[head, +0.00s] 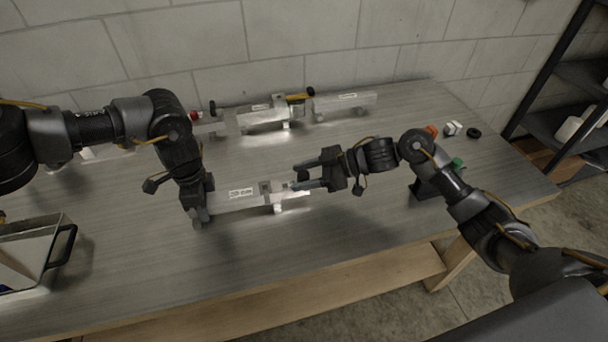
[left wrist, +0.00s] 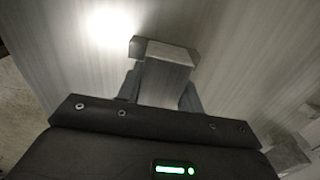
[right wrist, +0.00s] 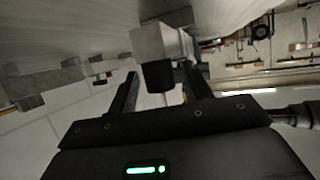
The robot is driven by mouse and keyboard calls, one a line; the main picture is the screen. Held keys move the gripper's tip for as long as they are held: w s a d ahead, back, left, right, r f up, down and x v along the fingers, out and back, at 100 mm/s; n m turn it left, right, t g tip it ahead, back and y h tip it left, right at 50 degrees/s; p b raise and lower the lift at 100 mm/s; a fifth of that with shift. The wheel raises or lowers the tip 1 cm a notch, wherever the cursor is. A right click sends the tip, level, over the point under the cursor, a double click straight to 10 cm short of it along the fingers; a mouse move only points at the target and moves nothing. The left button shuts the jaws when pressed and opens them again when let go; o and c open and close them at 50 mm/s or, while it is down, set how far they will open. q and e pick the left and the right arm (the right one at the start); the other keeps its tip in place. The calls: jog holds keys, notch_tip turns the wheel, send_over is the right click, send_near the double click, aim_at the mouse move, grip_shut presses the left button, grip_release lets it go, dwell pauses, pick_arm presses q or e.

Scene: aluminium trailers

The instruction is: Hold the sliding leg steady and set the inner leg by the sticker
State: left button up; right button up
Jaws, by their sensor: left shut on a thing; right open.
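The silver sliding leg (head: 228,203) lies across the middle of the bench, with a white sticker (head: 240,192) on its top. My left gripper (head: 199,210) is shut on its left end; the left wrist view shows the square metal tube (left wrist: 166,82) between the fingers. The inner leg (head: 292,195) shows as a short length at the right end. My right gripper (head: 302,173) is open beside that end. In the right wrist view, a dark block (right wrist: 158,77) at the tube's end sits between the spread fingers, with no clear contact. The inner leg's markings are too small to read.
A similar leg assembly (head: 264,117) and another silver piece (head: 345,103) lie at the back near the wall. A black-handled tray (head: 62,245) stands at the front left. Small orange, white and black parts (head: 452,128) lie at the right.

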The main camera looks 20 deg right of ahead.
grip_shut()
jog(key=shift+s+d, duration=0.1)
jog(key=shift+d, duration=2.55)
jog(key=shift+a, duration=0.1)
grip_release()
